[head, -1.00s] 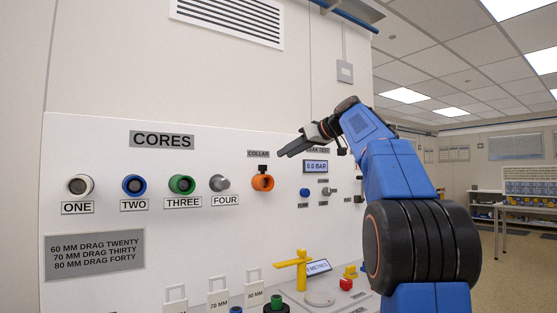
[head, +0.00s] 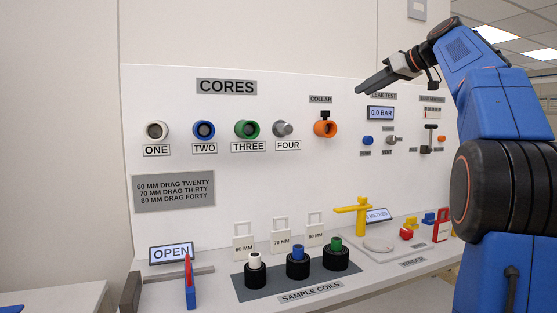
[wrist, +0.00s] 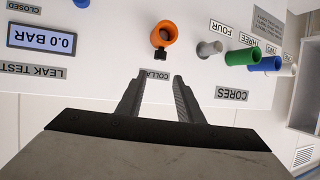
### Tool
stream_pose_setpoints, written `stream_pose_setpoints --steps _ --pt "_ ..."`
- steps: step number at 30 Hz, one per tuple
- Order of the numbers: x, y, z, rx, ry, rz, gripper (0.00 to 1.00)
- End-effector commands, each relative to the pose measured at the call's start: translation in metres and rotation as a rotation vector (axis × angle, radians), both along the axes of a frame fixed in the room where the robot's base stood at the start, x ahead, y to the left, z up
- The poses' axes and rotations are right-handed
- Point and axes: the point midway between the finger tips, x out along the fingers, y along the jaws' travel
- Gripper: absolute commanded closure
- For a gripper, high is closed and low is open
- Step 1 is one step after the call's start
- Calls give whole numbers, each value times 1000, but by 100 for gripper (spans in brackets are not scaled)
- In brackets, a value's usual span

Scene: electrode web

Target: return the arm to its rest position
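My blue arm (head: 487,85) is raised at the right of the head view, bent over with my gripper (head: 372,83) pointing left in front of the white panel. In the wrist view my gripper (wrist: 158,88) shows two dark fingers spread apart with nothing between them. The orange collar (wrist: 164,34) lies beyond the fingertips there, apart from them. In the head view the orange collar (head: 325,128) sits on the panel below and left of my gripper.
The panel carries core ports ONE (head: 157,130), TWO (head: 204,129), THREE (head: 246,129) and FOUR (head: 283,129). The space around my gripper looks clear.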

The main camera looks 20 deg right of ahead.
Motion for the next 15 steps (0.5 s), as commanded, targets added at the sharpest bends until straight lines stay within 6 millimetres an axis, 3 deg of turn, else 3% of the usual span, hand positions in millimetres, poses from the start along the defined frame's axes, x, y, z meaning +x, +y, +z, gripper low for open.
stream_pose_setpoints --steps 4,8,15 --pt "-2 8 -6 9 16 -5 67" --pt "-9 31 -28 32 74 -24 67" --pt "-42 95 -106 83 247 -93 67"
